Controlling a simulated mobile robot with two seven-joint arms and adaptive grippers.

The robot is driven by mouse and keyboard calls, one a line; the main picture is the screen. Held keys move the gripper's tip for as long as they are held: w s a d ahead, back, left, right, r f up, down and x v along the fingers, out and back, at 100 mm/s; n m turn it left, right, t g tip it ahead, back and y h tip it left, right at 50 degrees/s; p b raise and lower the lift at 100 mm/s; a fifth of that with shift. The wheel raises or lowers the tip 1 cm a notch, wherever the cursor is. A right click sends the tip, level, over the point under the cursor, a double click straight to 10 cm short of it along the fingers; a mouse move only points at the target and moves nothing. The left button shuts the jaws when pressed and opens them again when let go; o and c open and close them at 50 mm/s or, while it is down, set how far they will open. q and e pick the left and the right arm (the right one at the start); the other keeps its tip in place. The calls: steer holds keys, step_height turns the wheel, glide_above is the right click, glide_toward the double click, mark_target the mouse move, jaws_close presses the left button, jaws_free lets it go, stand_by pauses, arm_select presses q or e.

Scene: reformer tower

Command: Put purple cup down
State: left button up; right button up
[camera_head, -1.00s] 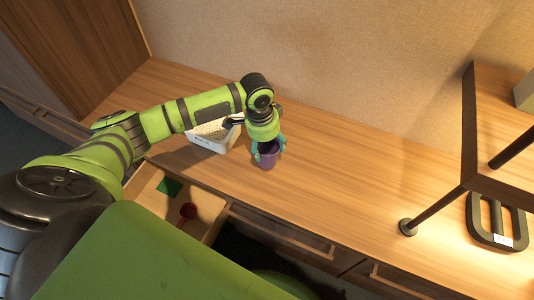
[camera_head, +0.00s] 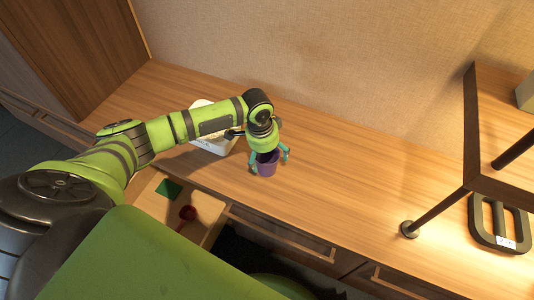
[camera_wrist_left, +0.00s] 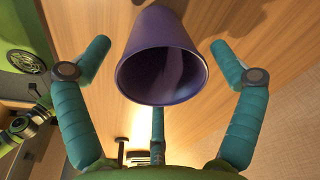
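The purple cup (camera_head: 267,168) stands upright on the wooden counter (camera_head: 340,190), in front of a white container. In the left wrist view the cup (camera_wrist_left: 162,58) shows its open, empty mouth toward the camera. My left gripper (camera_head: 270,160) is just above and around the cup. Its teal fingers (camera_wrist_left: 158,60) are spread wide, with a clear gap on both sides of the cup. A third finger shows below the cup in the wrist view.
A white container (camera_head: 212,143) stands behind the cup, partly hidden by my arm. An open drawer (camera_head: 205,217) below the counter holds a green square (camera_head: 169,189) and a red item (camera_head: 187,213). A shelf (camera_head: 500,150) with dark posts stands at the right. The counter's middle is clear.

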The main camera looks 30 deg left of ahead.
arm_select(q)
step_height(320, 180, up, 12)
steer(key=s+a+p, duration=0.1)
steer(key=p, duration=0.1)
steer(key=shift+r, duration=0.15)
arm_select(e)
steer(key=shift+g, duration=0.5)
steer(key=s, duration=0.4)
steer(key=shift+s+d+r, duration=0.1)
steer(key=shift+s+d, duration=0.15)
arm_select(q)
steer(key=shift+s, duration=0.1)
